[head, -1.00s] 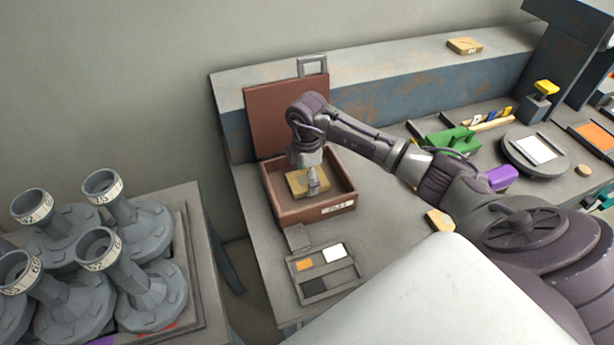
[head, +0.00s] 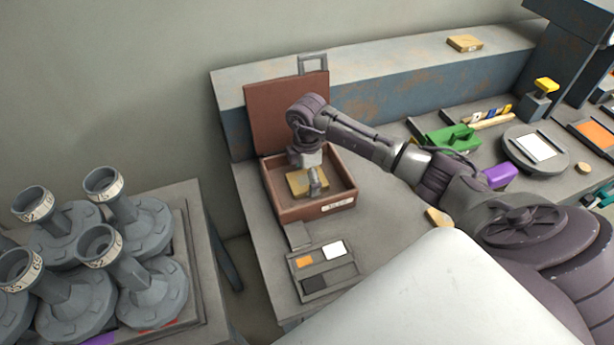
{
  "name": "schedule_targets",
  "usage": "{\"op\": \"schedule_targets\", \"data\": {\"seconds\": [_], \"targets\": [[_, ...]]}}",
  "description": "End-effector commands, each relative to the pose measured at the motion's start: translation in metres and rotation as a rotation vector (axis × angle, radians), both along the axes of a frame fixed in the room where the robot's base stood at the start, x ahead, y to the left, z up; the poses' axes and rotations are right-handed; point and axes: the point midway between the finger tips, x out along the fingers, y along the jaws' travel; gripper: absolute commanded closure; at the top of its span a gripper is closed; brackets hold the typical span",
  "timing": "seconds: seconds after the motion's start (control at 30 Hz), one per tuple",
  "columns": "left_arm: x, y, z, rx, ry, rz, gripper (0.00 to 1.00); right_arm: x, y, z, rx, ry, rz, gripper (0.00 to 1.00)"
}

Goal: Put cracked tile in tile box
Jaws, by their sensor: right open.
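The tile box (head: 284,213) is a brown open box with a label on its front and its lid (head: 265,118) raised behind it. A tan tile (head: 299,184) lies inside the box; I cannot make out a crack on it. My right gripper (head: 313,188) reaches down into the box over the tile. It is open and partly covers the tile. Another tan tile (head: 465,44) lies on the back ledge, and a tan piece (head: 437,217) lies partly hidden beside my arm. My left gripper is not in view.
A grey tray with orange, white and dark swatches (head: 343,272) lies in front of the box. Grey flanged parts (head: 150,290) stand on the left table. A green tool (head: 447,139), purple block (head: 499,177) and round plate (head: 519,156) are at right.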

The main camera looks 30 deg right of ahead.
Motion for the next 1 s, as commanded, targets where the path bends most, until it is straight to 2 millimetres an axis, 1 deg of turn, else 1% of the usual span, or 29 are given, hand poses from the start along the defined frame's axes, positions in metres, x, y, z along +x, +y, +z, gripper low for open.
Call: {"op": "schedule_targets", "data": {"seconds": [0.17, 0.4, 0.5, 0.6, 0.77, 1.0], "targets": [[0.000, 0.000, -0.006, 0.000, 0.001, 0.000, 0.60, 0.001, -0.001, 0.024, -0.002, -0.005, 0.001, 0.00], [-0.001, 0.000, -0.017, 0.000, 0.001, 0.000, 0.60, 0.001, -0.001, 0.076, -0.001, -0.006, 0.000, 0.00], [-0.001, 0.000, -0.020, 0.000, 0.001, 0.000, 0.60, 0.001, 0.000, 0.095, 0.000, -0.005, 0.001, 0.00], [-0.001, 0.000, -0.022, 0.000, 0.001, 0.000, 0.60, 0.001, 0.000, 0.108, -0.001, -0.004, -0.001, 0.00], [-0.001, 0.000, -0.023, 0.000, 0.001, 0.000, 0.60, 0.000, 0.000, 0.119, 0.000, -0.001, -0.001, 0.00], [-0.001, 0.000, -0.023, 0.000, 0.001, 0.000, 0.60, 0.000, 0.000, 0.121, 0.000, 0.000, -0.001, 0.00]]}}
